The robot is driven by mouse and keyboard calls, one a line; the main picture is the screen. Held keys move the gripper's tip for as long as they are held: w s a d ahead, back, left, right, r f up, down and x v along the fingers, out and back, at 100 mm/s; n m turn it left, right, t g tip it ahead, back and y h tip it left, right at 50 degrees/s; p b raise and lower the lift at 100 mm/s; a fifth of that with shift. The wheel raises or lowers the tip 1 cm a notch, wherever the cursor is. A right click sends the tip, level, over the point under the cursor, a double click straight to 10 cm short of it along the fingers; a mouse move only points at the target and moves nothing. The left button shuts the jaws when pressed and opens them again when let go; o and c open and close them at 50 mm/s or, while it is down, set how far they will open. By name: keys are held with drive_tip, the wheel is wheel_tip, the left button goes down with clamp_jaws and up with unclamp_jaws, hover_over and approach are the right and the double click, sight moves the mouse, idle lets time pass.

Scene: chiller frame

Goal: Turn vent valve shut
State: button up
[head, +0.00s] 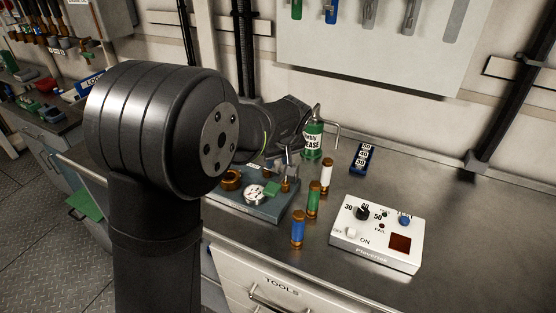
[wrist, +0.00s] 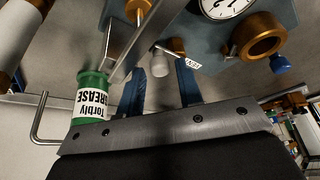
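A grey-blue manifold plate (head: 268,208) lies on the bench with a round gauge (head: 255,193) and brass fittings. My gripper (head: 284,158) is low over the plate's far right part, its fingers partly hidden by my arm. In the wrist view my gripper (wrist: 160,88) has two blue fingers standing apart. A pale grey knob (wrist: 161,64) shows between the fingertips, close to a brass fitting (wrist: 175,46) and a small white label (wrist: 191,61) whose text I cannot read surely. A grey metal bar (wrist: 150,38) crosses beside the left finger. Contact with the knob cannot be told.
A green grease can (head: 313,142) with a bent spout stands close behind my gripper. Several coloured cylinders, including a blue one (head: 298,229), stand right of the plate. A white control box (head: 377,254) sits at the right. The bench's far right is clear.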

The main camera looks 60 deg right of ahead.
drive_tip(key=shift+s, duration=0.15)
drive_tip(key=v, duration=0.8)
drive_tip(key=shift+w, duration=0.2)
drive_tip(key=shift+x, duration=2.8)
drive_tip(key=shift+s, duration=0.1)
